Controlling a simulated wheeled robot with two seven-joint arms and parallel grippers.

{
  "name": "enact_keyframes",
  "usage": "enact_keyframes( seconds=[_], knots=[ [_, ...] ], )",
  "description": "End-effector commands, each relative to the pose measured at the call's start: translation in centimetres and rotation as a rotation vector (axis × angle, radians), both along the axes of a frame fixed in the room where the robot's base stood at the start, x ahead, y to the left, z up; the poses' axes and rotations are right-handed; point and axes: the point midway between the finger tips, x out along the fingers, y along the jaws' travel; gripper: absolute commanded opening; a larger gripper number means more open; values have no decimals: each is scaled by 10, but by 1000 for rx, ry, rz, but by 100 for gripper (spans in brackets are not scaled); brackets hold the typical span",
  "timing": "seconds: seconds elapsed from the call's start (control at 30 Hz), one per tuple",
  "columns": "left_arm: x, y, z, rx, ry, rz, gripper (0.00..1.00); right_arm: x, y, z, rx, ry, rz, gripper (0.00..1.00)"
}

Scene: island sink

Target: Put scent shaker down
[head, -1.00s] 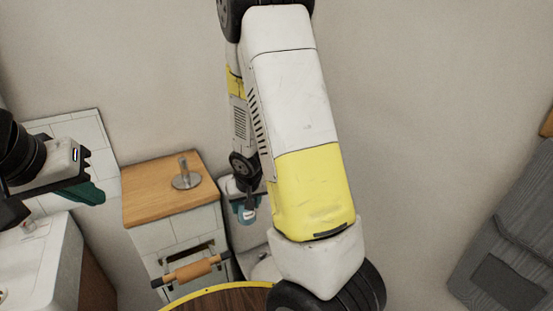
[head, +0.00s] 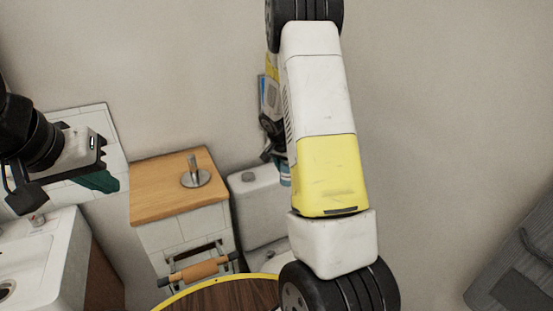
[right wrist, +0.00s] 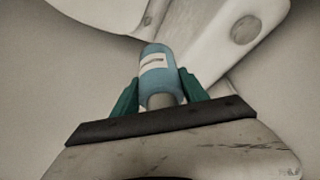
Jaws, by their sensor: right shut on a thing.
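The scent shaker (right wrist: 157,70) is a small blue-teal cylinder with a pale label. In the right wrist view it stands out between the green fingers of my right gripper (right wrist: 158,97), which is shut on it. In the head view, a bit of the shaker (head: 285,176) shows beside my right arm, which hides most of the right gripper. The shaker is held in the air near the white toilet tank (head: 262,206). My left gripper (head: 102,180) is at the left, over the sink side, with green fingers; its opening is not clear.
A wooden-topped cabinet (head: 160,202) with a metal stand (head: 195,178) is left of the toilet. A wooden roller (head: 195,271) is on its front. A white sink (head: 40,252) is at lower left. A round dark table (head: 225,297) is at the bottom. A grey object (head: 520,265) is at right.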

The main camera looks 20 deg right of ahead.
Motion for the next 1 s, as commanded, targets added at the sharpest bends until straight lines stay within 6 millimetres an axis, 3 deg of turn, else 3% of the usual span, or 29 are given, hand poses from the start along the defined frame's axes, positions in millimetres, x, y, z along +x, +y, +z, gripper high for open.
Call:
enact_keyframes(
  seconds=[0.23,0.7,0.83,1.0],
  knots=[
    [0,0,0,0,0,0,0,26,-25,0,-1,-7,-79,4],
    [0,0,0,0,0,0,0,131,-74,-12,1,-7,-75,4],
    [0,0,0,0,0,0,0,146,-80,-13,0,-7,-73,4],
    [0,0,0,0,0,0,0,150,-83,-17,0,-3,-72,4]
  ],
)
